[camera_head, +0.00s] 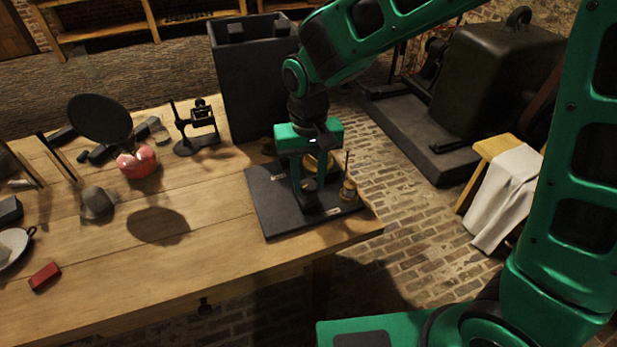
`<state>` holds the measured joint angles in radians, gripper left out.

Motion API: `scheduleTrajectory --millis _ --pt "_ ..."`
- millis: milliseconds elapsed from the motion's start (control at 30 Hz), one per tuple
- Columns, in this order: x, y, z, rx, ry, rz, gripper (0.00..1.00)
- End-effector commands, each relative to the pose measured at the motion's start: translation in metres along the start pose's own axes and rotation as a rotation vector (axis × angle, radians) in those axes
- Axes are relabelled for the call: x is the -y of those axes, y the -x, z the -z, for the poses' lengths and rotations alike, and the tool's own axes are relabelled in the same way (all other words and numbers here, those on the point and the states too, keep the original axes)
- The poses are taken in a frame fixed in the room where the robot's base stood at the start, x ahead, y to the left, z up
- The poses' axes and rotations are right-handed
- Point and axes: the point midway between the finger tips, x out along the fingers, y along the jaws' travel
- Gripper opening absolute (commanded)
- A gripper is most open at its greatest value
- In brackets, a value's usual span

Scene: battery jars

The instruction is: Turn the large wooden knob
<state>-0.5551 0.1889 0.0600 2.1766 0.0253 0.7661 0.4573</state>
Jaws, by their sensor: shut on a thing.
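A dark slab (270,205) lies on the right end of the wooden table, with small pale labels and several fittings. My gripper (307,192) points down over the middle of the slab, its fingers close to the surface. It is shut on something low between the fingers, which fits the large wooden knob. The fingers and palm hide most of it, so its shape and angle cannot be made out. A yellowish-brown rounded piece (317,162) shows just behind the gripper. A small brass-coloured post with a thin rod (348,190) stands on the slab to the gripper's right.
A tall dark box (245,95) stands behind the slab. A black metal stand (195,127), a red object (137,162) by a dark disc (100,119), and a red block (45,276) are on the table's left. The front middle of the wooden table (190,250) is clear.

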Motion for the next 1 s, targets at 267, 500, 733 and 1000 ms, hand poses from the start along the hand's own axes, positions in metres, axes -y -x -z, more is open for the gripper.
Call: scheduleTrajectory --millis 267,500,733,1000 --pt "-0.0016 0.0019 0.0044 -0.010 0.254 -0.001 0.11" --pt "-0.0016 0.0019 0.0042 -0.009 0.482 -0.002 0.11" --pt "-0.0022 0.0018 0.0042 -0.009 0.699 -0.004 0.11" --pt "-0.0021 0.0017 0.0039 -0.007 0.955 -0.006 0.11"
